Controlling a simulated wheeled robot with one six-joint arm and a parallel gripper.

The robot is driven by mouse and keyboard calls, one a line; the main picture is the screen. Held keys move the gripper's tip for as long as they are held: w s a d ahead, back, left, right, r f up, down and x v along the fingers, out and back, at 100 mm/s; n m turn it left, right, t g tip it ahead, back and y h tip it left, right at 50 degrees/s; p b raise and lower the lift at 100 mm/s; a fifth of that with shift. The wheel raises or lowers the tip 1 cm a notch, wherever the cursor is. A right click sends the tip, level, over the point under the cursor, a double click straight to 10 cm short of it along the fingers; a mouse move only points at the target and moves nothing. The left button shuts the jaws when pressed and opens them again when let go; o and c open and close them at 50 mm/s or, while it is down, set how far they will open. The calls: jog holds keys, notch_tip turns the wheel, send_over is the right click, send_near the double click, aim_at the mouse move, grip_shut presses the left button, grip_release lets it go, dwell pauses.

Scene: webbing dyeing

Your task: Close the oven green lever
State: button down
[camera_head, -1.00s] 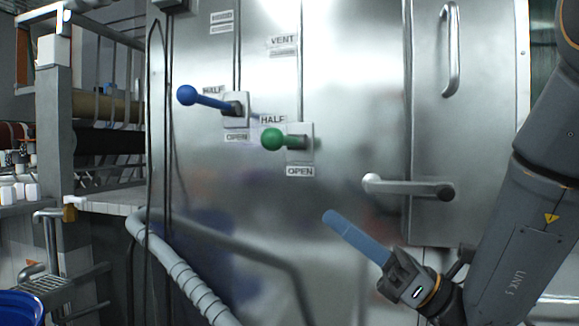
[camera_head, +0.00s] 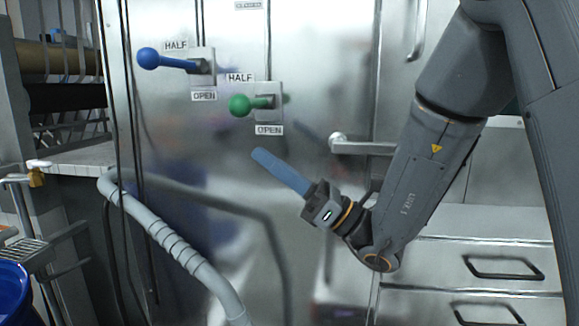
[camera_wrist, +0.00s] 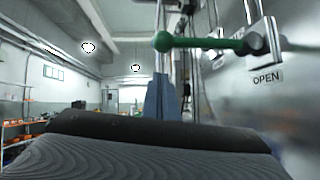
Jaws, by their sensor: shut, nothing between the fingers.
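The green lever (camera_head: 241,105) sticks out to the left from its plate on the steel oven front, between the HALF label above and the OPEN label below. In the wrist view the green lever (camera_wrist: 200,43) crosses above the fingers, its ball end to the left. My gripper (camera_head: 256,152) has its blue fingers shut and empty, pointing up and left, with the tips below the green lever and apart from it. The shut fingers also show in the wrist view (camera_wrist: 162,84), below the lever's ball.
A blue lever (camera_head: 170,60) sits up and left of the green one. A grey pipe (camera_head: 175,243) bends along the lower left. A door handle (camera_head: 362,146) is behind my arm, with drawers (camera_head: 470,266) at lower right. A blue bucket (camera_head: 10,290) stands at lower left.

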aim_at(254, 105)
jog(key=r, duration=0.1)
jog(key=a+r, duration=0.1)
jog(key=r, duration=0.1)
jog(key=w+a+r+p, duration=0.1)
jog(key=r, duration=0.1)
jog(key=shift+a, duration=0.1)
dwell(0.3)
